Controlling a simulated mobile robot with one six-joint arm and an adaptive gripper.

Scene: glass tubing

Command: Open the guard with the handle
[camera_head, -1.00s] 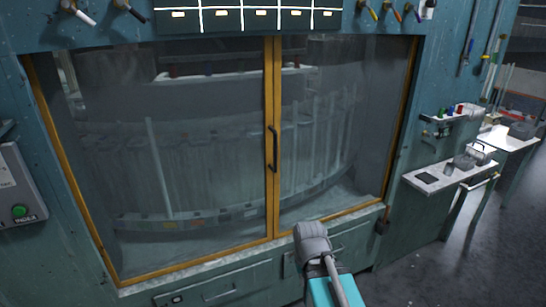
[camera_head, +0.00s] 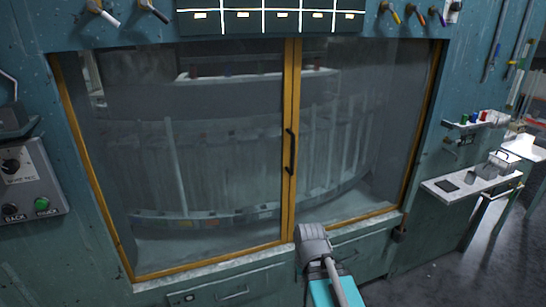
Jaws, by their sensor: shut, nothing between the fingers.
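The guard (camera_head: 210,150) is a wide clear panel in an orange-yellow frame on the teal machine. It is closed, and glass tubes show behind it. Its black handle (camera_head: 290,152) stands upright on the central post, a little right of the middle. My gripper (camera_head: 312,235) is grey and sits in front of the machine below the handle, near the guard's bottom edge. It is apart from the handle. The gripper is shut and empty; its fingertips are hard to make out from behind.
A control box (camera_head: 28,183) with a green button is on the left. A white side shelf (camera_head: 470,183) with small items juts out at the right. Drawers with handles (camera_head: 232,293) lie below the guard. Dark floor (camera_head: 450,265) is free at the lower right.

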